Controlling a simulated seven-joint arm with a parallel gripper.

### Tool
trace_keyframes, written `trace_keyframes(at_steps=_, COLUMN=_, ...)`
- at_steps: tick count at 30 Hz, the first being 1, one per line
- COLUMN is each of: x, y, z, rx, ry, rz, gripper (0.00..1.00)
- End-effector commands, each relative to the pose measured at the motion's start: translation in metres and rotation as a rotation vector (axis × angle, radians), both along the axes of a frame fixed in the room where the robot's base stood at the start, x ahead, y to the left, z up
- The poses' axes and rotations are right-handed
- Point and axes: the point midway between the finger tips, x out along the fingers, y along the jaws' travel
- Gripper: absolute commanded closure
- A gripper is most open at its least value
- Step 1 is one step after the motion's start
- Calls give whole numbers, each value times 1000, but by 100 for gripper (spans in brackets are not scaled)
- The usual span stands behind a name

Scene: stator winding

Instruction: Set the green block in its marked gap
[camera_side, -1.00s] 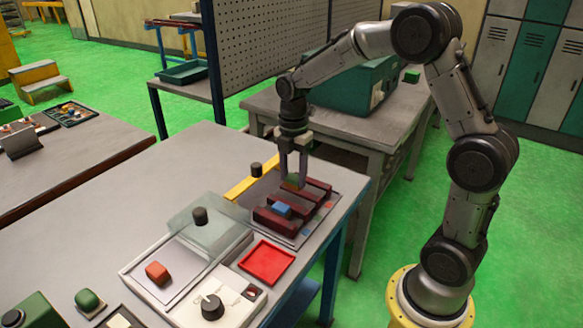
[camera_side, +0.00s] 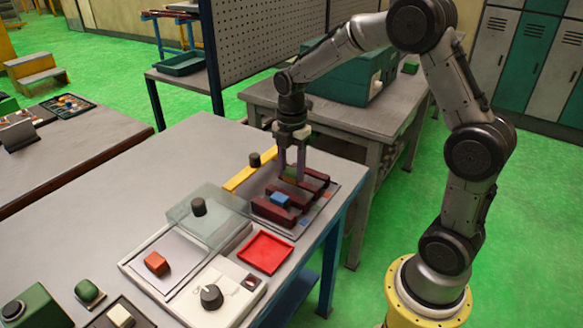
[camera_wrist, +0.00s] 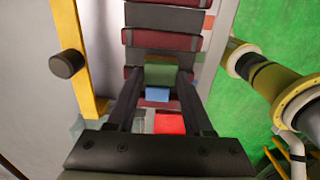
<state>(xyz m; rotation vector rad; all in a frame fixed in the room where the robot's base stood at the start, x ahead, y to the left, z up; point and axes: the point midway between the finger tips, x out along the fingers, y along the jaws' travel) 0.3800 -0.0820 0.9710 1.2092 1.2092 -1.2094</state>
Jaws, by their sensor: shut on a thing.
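The green block (camera_wrist: 160,74) is between my gripper's fingertips in the wrist view, over the dark red bars. My gripper (camera_side: 291,176) is shut on it, and in the side view the block is mostly hidden by the fingers. The fixture (camera_side: 335,186) is a grey plate with several dark red bars and gaps between them. A blue block (camera_side: 280,199) sits in a gap nearer the front; it also shows in the wrist view (camera_wrist: 157,95). Coloured marks lie along the plate's right edge. I cannot tell whether the green block touches the bars.
A yellow bar (camera_side: 248,170) and a black knob (camera_side: 255,159) stand left of the fixture. A red tray (camera_side: 265,252) lies in front. A clear cover (camera_side: 205,220) and an orange-red block (camera_side: 156,263) are front left. The table's back left is clear.

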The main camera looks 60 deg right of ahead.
Motion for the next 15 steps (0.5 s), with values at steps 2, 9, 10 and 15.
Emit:
trace_keyframes(at_steps=2, x=0, y=0, z=-1, rx=0, ry=0, rz=0, gripper=100)
trace_keyframes(at_steps=9, x=0, y=0, z=-6, rx=0, ry=-1, rz=0, gripper=100)
trace_keyframes(at_steps=10, x=0, y=0, z=-7, rx=0, ry=-1, rz=0, gripper=100)
trace_keyframes(at_steps=15, x=0, y=0, z=-11, rx=0, ry=0, rz=0, gripper=100)
